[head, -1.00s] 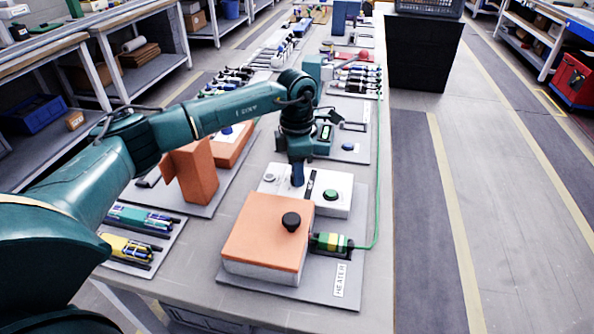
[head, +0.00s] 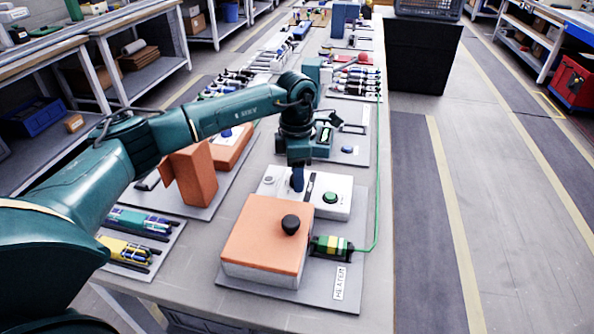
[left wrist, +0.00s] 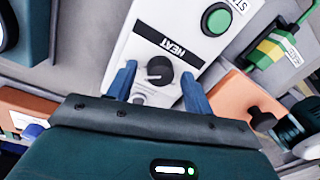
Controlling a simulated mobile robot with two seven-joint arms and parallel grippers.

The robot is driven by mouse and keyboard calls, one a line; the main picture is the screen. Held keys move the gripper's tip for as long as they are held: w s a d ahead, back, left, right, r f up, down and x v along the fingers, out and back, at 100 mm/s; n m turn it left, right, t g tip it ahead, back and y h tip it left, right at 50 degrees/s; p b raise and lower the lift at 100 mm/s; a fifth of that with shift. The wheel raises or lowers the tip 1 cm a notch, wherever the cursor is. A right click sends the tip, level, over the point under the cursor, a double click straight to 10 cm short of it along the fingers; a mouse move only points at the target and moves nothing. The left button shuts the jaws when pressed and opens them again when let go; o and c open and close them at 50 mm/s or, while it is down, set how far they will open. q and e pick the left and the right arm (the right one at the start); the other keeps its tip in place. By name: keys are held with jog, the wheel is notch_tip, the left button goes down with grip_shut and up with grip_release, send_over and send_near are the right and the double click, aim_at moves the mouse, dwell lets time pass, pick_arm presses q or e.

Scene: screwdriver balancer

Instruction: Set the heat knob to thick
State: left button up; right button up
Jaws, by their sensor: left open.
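The heat knob (left wrist: 159,70) is a round black dial on a white control box (left wrist: 135,48), beside a black HEAT label. A light pointer line shows faintly on the knob; its setting and any "thick" mark cannot be read. My left gripper (left wrist: 158,90) is open, with one blue finger on each side of the knob; I cannot tell whether they touch it. In the head view, my left gripper (head: 298,181) points down over the white box (head: 337,208) and hides the knob. My right gripper is not in view.
A green button (head: 330,197) is on the same box. An orange-topped block (head: 262,240) with a black knob (head: 290,223) stands in front, with a green-and-yellow connector (head: 332,246) and green cable at its right. An upright orange block (head: 192,174) stands left.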

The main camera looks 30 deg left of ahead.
pick_arm(q)
jog(key=shift+r, duration=0.1)
notch_tip(320, 180, up, 13)
jog(key=shift+w+a, duration=0.15)
jog(key=shift+w, duration=0.1)
dwell(0.7)
